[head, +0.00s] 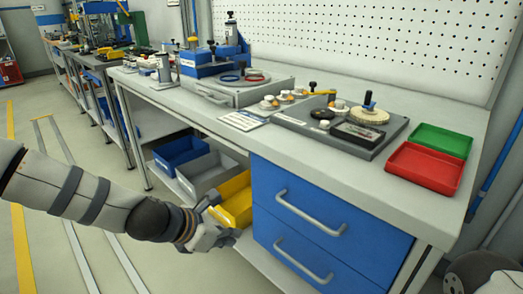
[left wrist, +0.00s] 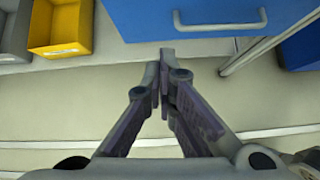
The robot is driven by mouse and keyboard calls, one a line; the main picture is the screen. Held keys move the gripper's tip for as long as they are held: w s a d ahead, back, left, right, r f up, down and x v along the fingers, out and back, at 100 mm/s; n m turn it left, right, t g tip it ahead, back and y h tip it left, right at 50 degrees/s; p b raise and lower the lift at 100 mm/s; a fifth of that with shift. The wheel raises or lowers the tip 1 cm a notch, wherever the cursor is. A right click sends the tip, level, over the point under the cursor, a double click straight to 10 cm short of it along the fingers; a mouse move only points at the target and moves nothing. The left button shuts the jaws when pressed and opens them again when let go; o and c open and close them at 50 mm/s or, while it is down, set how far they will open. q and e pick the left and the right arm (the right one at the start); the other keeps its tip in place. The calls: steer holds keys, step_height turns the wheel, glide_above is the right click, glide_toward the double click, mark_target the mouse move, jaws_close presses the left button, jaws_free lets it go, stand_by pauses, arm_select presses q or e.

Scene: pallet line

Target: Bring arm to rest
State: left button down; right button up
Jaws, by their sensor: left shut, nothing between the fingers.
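My left arm comes in from the left in the head view. Its gripper (head: 232,236) hangs low in front of the workbench, at the height of the lower shelf and beside the blue drawer unit (head: 300,215). In the left wrist view the fingers of the left gripper (left wrist: 164,62) are closed together at the tips, with nothing between them. The floor shows behind them, and a blue drawer with a grey handle (left wrist: 222,28) lies beyond. My right gripper is not in view in the head view; only a dark rounded part shows at the lower right corner.
The workbench (head: 455,212) carries a red tray (head: 425,168), a green tray (head: 442,139) and a grey fixture plate (head: 372,150). Yellow (head: 234,203), grey and blue bins stand on the lower shelf, close to the left gripper. The floor (head: 60,255) at left is clear.

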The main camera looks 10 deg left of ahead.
arm_select(q)
steer(key=s+f+m+g+y+p, duration=0.15)
steer(key=s+f+m, duration=0.35)
steer(key=s, duration=0.5)
steer(key=s+f+m+g+y+p, duration=0.1)
steer(key=s+f+m+g+p, duration=0.15)
steer(key=s+f+m, duration=0.6)
steer(key=s+a+r+m+g+y+p, duration=0.1)
steer(key=s+a+r+m, duration=0.1)
steer(key=s, duration=0.7)
steer(key=s+a+r+m+g+y, duration=0.1)
steer(key=s+a+r+m+g, duration=0.1)
steer(key=s+a+m, duration=0.2)
steer(key=s+a+r+m+g+y+p, duration=0.1)
steer(key=s+a+m, duration=0.3)
steer(key=s, duration=1.1)
steer(key=r+m+g, duration=0.1)
steer(key=m, duration=0.2)
steer(key=shift+s+r+p, duration=0.25)
steer(key=shift+r+p, duration=0.1)
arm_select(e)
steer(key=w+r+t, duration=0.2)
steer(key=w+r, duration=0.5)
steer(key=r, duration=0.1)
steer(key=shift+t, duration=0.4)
arm_select(q)
steer(key=shift+m, duration=0.25)
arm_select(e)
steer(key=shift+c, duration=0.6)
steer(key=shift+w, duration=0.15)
